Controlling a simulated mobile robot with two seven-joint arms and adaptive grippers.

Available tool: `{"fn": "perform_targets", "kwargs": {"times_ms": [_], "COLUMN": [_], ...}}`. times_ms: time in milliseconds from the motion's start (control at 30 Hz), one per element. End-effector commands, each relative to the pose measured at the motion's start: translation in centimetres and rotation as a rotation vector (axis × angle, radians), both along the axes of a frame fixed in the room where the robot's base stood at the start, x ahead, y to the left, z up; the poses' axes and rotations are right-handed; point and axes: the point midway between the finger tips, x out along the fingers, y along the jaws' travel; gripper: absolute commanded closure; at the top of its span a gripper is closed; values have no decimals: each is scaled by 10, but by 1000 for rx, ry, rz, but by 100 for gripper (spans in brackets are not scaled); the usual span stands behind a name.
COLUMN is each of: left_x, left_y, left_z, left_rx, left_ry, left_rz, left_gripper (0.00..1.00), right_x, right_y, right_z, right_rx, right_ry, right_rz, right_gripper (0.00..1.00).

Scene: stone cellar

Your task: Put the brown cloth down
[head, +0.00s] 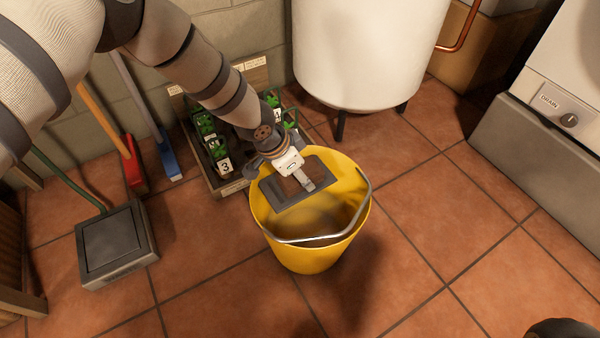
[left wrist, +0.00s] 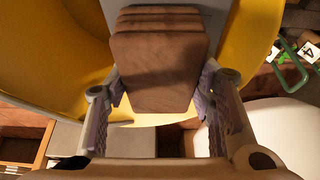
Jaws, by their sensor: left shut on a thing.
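The brown cloth (left wrist: 158,62) is a folded, layered block between the two fingers of my left gripper in the left wrist view. My left gripper (head: 296,182) is shut on it, over the yellow bucket (head: 312,258). A flat grey plate (head: 281,203) lies across the bucket's opening below the gripper, and grey also shows beyond the cloth in the left wrist view. I cannot tell whether the cloth touches the plate. In the head view the cloth is mostly hidden by the gripper. My right gripper is not in view.
The bucket's metal handle (head: 340,236) rests over its front rim. Behind are a crate (head: 232,188) of numbered plants and a white tank (head: 368,55). A dark-topped box (head: 113,241) stands at left, a white appliance (head: 560,85) at right.

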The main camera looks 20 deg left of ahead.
Motion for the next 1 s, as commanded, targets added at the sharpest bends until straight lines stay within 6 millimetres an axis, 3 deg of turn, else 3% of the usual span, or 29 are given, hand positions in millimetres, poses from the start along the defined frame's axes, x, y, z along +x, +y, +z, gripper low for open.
{"fn": "perform_targets", "kwargs": {"times_ms": [133, 167, 233, 567, 667, 900, 1000], "left_x": [0, 0, 0, 0, -4, -23, -30], "left_y": [0, 0, 0, 0, 4, 19, 24], "left_z": [-4, -4, -3, 0, 18, 84, 100], "left_rx": [1, 1, 1, 0, 0, 0, 0], "left_ry": [1, 1, 1, 0, -3, -6, -4], "left_rz": [0, 0, 0, 0, 1, 2, 1], "left_gripper": [72, 46, 31, 31, 31, 31, 31], "right_x": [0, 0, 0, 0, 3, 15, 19], "right_y": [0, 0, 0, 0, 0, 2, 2], "right_z": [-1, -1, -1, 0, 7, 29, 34], "right_rx": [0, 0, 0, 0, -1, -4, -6], "right_ry": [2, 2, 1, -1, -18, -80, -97], "right_rz": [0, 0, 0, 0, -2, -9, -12], "right_gripper": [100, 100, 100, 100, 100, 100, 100]}}
